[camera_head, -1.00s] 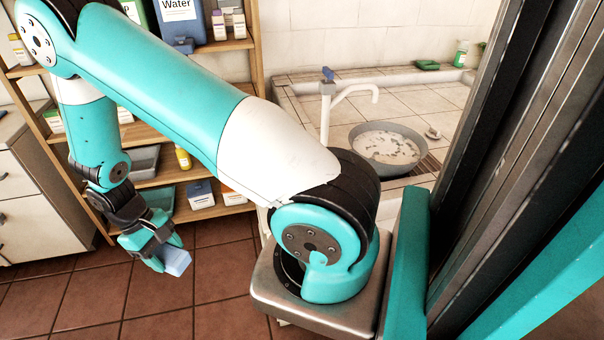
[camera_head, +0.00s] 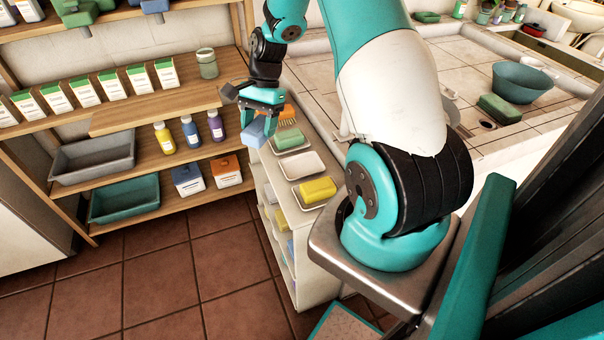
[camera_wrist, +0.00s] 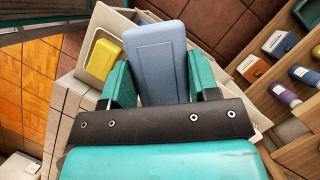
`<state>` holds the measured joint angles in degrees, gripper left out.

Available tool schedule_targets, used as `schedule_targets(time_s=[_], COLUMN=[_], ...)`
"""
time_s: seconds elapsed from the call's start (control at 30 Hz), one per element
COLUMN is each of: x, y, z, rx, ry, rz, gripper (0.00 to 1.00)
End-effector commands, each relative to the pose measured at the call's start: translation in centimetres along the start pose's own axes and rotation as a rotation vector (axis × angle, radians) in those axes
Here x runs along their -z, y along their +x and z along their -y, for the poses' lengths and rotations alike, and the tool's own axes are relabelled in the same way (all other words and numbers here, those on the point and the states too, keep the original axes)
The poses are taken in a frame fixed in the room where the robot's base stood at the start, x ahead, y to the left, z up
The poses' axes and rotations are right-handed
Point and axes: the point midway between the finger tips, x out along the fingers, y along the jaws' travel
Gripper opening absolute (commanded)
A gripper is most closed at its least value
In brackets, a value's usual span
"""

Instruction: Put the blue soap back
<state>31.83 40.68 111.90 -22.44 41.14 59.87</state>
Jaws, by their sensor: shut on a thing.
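My gripper (camera_head: 262,108) is shut on the blue soap (camera_head: 255,132) and holds it beside the left edge of a low white cabinet's top. In the wrist view the blue soap (camera_wrist: 157,60) sticks out between the two teal fingers. On the cabinet top, an empty white dish (camera_head: 300,165) lies between a dish with a green soap (camera_head: 288,138) and a dish with a yellow soap (camera_head: 318,188). The yellow soap also shows in the wrist view (camera_wrist: 103,58). I cannot see the empty dish clearly in the wrist view.
An orange brush (camera_head: 289,112) lies behind the green soap. A wooden shelf (camera_head: 150,105) with cartons, bottles and trays stands at the left. A tiled basin counter (camera_head: 430,75) holds a teal bowl (camera_head: 522,82) and a green sponge-like block (camera_head: 500,108). Tiled floor lies clear in front.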

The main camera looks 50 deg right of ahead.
Motion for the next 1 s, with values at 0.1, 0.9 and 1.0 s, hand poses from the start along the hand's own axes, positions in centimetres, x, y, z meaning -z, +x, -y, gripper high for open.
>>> schedule_targets(time_s=[0.1,0.9,1.0], x=[3.5,11.3,12.2], y=[-2.8,2.3,4.4], z=[-2.2,-6.7,-6.6], rx=[0.177,0.435,0.437], ry=[0.4,1.052,1.051], rz=[-0.004,0.002,0.002], gripper=[0.27,0.27,0.27])
